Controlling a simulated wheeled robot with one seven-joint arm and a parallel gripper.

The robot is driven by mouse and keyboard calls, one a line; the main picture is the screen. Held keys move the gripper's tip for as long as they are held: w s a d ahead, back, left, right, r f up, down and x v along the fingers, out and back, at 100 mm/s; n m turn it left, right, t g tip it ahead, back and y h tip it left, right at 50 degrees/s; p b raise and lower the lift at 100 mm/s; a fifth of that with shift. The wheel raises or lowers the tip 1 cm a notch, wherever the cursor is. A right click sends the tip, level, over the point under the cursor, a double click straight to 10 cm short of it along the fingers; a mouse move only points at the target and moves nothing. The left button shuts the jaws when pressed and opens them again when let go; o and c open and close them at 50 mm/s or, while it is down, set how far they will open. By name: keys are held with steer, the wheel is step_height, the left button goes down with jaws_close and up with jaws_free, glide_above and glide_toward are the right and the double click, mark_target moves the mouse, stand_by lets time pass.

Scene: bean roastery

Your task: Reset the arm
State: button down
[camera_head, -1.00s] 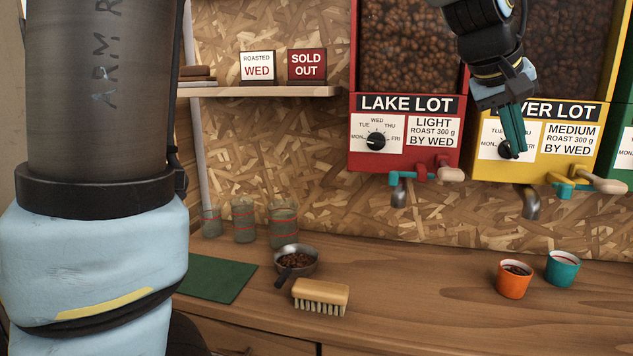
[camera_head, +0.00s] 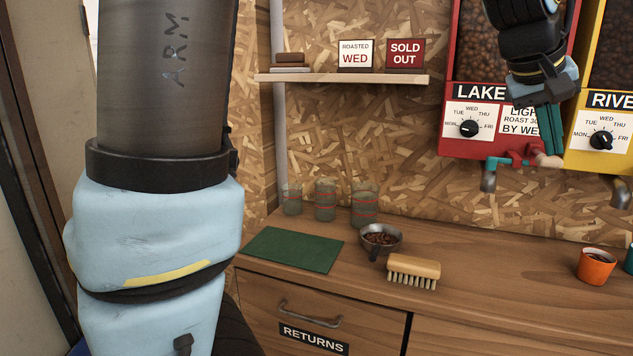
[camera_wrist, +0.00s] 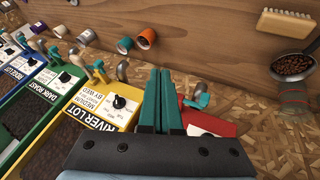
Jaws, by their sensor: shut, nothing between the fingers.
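My gripper (camera_head: 551,128) is raised at the upper right of the head view, in front of the red Lake Lot dispenser (camera_head: 467,148). Its green fingers point down, closed together with nothing between them. In the wrist view the closed fingers (camera_wrist: 163,98) lie over the red dispenser, beside the yellow River Lot dispenser (camera_wrist: 107,108). My gripper is above the counter and apart from the cups. I cannot tell whether it touches the dispenser front.
The counter (camera_head: 480,285) holds a green mat (camera_head: 293,250), several glasses, a metal scoop of beans (camera_head: 381,240), a brush (camera_head: 413,271) and an orange cup (camera_head: 596,266). A shelf (camera_head: 340,78) bears two signs. A drawer marked Returns (camera_head: 290,308) is shut below.

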steer(key=w+a+f+n+y, duration=0.1)
steer(key=w+a+f, duration=0.2)
steer(key=a+f, duration=0.35)
steer(key=w+a+f+n+y, duration=0.1)
steer(key=w+a+f+y, duration=0.2)
steer(key=a, duration=0.7)
steer(key=w+a+f+n, duration=0.1)
steer(key=w+a+f, duration=0.35)
steer(key=a, duration=0.45)
steer(key=s+a+f+y, duration=0.1)
steer(key=s+a+f, duration=0.2)
steer(key=a, duration=0.6)
steer(key=s+a+f+n+y, duration=0.1)
steer(key=s+a+f, duration=0.3)
steer(key=a, duration=0.5)
step_height(320, 180, down, 3)
steer(key=shift+r+g, duration=0.1)
steer(key=shift+g, duration=0.3)
